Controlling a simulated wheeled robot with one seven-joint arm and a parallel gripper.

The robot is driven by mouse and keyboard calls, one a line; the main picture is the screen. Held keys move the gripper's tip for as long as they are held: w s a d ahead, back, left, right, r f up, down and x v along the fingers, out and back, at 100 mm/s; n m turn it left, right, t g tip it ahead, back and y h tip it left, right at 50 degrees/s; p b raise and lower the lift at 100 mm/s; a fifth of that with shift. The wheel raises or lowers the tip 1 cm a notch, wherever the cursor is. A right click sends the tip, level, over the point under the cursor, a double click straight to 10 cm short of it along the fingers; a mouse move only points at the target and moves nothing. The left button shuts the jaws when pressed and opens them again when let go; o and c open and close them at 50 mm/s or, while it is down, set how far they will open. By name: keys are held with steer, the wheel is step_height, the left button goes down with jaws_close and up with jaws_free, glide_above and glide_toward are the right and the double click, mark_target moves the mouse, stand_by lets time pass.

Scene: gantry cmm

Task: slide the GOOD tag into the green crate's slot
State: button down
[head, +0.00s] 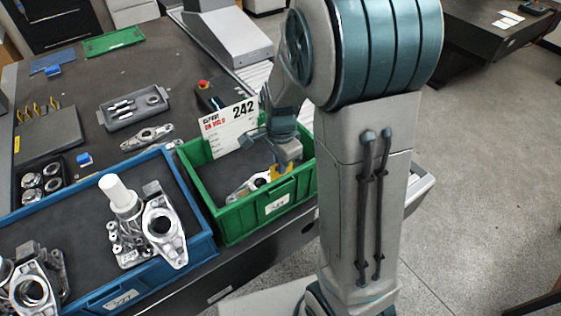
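The green crate (227,222) stands on the dark table beside the blue crate, with a white label on its front wall and a metal part (247,187) inside. A white card (231,129) with "242" and red print stands upright at its back edge. The card's small print is unreadable; I cannot tell whether it is the GOOD tag. My gripper (286,156) is over the right part of the green crate. A small yellow piece (281,172) shows just below it; I cannot tell whether it is gripped. The fingertips and any slot are not clear.
The blue crate (197,252) at left holds metal castings and a white cylinder. My arm hides the table to the right of the crate.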

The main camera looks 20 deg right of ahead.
mark_target(280, 176)
steer(key=shift+f, duration=0.1)
steer(key=shift+a+f+b, duration=0.1)
steer(key=shift+f+b, duration=0.65)
steer(key=shift+f, duration=0.1)
steer(key=shift+f+b, duration=0.35)
steer(key=shift+f, duration=0.15)
stand_by(1.0)
steer(key=shift+f, duration=0.2)
steer(key=shift+f, duration=0.1)
stand_by(0.4)
steer(key=shift+f+b, duration=0.5)
steer(key=shift+b, duration=0.05)
steer(key=shift+f, duration=0.2)
steer(key=shift+f+b, duration=0.35)
steer(key=shift+b, duration=0.05)
